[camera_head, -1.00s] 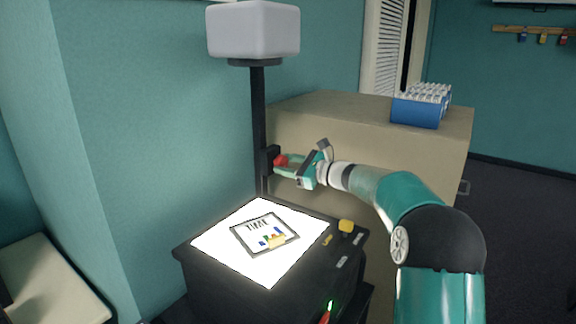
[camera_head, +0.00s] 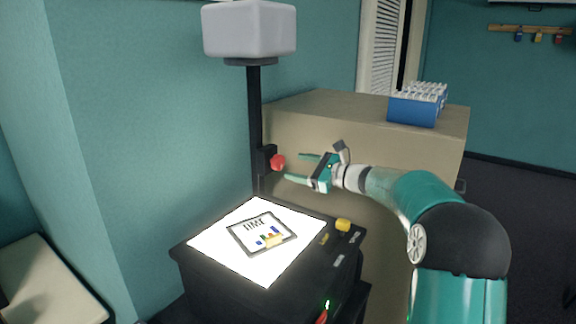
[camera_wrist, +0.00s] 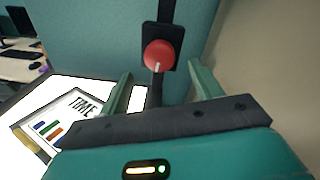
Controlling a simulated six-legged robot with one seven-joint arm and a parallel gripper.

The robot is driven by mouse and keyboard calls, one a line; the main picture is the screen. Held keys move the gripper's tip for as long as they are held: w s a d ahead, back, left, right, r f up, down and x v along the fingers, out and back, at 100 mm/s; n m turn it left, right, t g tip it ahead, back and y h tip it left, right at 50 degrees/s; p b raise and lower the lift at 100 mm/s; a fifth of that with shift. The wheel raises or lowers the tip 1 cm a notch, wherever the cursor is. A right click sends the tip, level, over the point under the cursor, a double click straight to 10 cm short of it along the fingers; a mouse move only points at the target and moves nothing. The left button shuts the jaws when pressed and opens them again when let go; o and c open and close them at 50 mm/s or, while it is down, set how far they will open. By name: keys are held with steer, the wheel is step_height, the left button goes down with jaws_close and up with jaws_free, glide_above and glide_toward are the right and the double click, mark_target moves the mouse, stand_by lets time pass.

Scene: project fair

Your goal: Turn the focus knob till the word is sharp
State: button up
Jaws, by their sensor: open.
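The red focus knob (camera_head: 277,162) sits on a black block on the projector's dark post (camera_head: 254,120). In the wrist view the knob (camera_wrist: 159,56) faces me, with a pale mark pointing down. My gripper (camera_head: 294,168) is open, with its fingers pointing at the knob and a gap between them and it. In the wrist view the knob lies beyond the fingertips (camera_wrist: 160,78). A framed sheet (camera_head: 261,231) with a word and coloured bars lies on the bright projector stage (camera_head: 223,226). The word reads TIME in the wrist view. The projected picture is not in view.
The grey projector head (camera_head: 249,30) tops the post. A yellow knob (camera_head: 342,225) is on the projector base. A beige cabinet (camera_head: 330,115) stands behind, with a blue rack (camera_head: 414,108) on it. The teal wall is close on the left.

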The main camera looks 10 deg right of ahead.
steer(key=v, duration=0.8)
steer(key=shift+s, duration=0.2)
steer(key=shift+d, duration=0.2)
steer(key=s+a+f+n+g+h, duration=0.3)
steer(key=s+a+n+g+h, duration=0.25)
steer(key=s+a+n, duration=0.75)
steer(key=s+f+n+h, duration=0.1)
steer(key=s, duration=0.4)
steer(key=s+a+f+n+g+h, duration=0.1)
steer(key=s, duration=0.5)
steer(key=s+f+n+h, duration=0.1)
steer(key=s+h, duration=0.1)
steer(key=s, duration=0.3)
steer(key=shift+s+a+f+g, duration=0.15)
steer(key=shift+s+a+g, duration=0.1)
steer(key=shift+g, duration=0.1)
steer(key=s+d+f+n+t+h, duration=0.1)
steer(key=s+d+f+n+h, duration=0.2)
steer(key=s+n, duration=0.3)
steer(key=s, duration=0.3)
steer(key=shift+d+f+h, duration=0.2)
steer(key=shift+d+h, duration=0.15)
